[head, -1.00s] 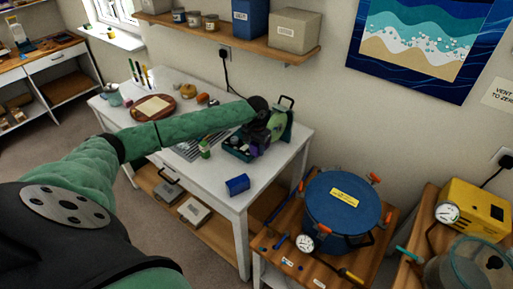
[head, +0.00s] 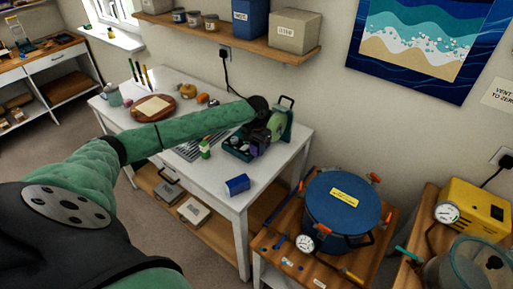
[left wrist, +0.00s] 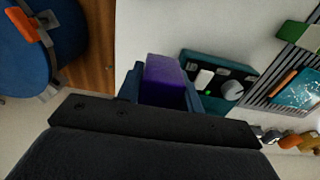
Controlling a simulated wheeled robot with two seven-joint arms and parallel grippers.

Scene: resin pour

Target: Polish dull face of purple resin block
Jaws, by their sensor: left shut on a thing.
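The purple resin block (left wrist: 165,72) is between the fingers of my left gripper (left wrist: 162,92) in the left wrist view. My left gripper (head: 258,138) is shut on it. In the head view the gripper is at the bench polisher, right beside its pale green wheel (head: 277,124). I cannot tell whether the block touches the wheel. The polisher's teal base (head: 236,150) shows under the gripper, and its panel with a round knob (left wrist: 232,90) shows in the left wrist view. The block's dull face is not clearly visible. My right gripper is out of view.
A blue pressure pot (head: 342,215) stands on the lower wooden stand at right. A shelf (head: 235,40) hangs above.

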